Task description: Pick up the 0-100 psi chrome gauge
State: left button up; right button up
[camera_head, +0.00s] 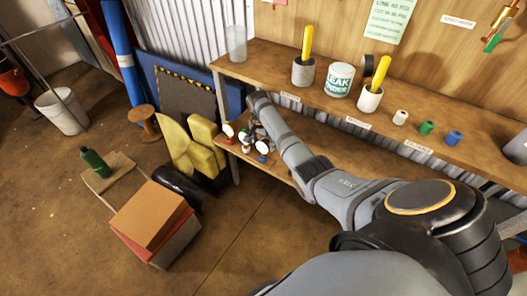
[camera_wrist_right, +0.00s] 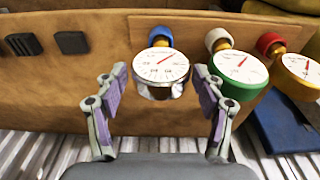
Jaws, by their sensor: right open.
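A chrome-rimmed gauge (camera_wrist_right: 161,68) with a white dial and a blue cap is at the middle of the right wrist view. The scale is too small to read. In the head view, it is the gauge with the blue cap (camera_head: 263,148) on the lower shelf. My right gripper (camera_wrist_right: 160,82) is open, with one finger on each side of the chrome gauge and small gaps visible. In the head view my right arm reaches to the lower shelf and mostly hides its gripper. My left gripper is not in view.
Close to the right in the wrist view are a green-rimmed gauge (camera_wrist_right: 240,70) with a white cap and a brass-rimmed gauge (camera_wrist_right: 301,68) with a red cap. The upper shelf (camera_head: 270,64) runs above, carrying cups and a can. A shelf leg (camera_head: 235,165) stands nearby.

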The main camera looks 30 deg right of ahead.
notch_tip(320, 180, down, 2)
jog(key=shift+w+d+f, duration=0.1)
jog(key=shift+w+d, duration=0.05)
jog(key=c, duration=1)
jog(key=shift+r, duration=0.6)
notch_tip(320, 180, up, 3)
jog(key=shift+f+p, duration=0.1)
jog(key=shift+p, duration=0.55)
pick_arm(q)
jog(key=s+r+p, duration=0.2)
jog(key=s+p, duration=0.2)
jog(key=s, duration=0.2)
pick_arm(e)
jog(key=s+a+r, duration=0.2)
jog(key=s+r, duration=0.1)
jog(key=s, duration=0.1)
jog(key=s+a+r, duration=0.2)
jog(key=s+r, duration=0.1)
jog(key=s, duration=0.1)
jog(key=s+a+r, duration=0.3)
jog(key=s, duration=0.1)
jog(key=shift+s+r, duration=0.1)
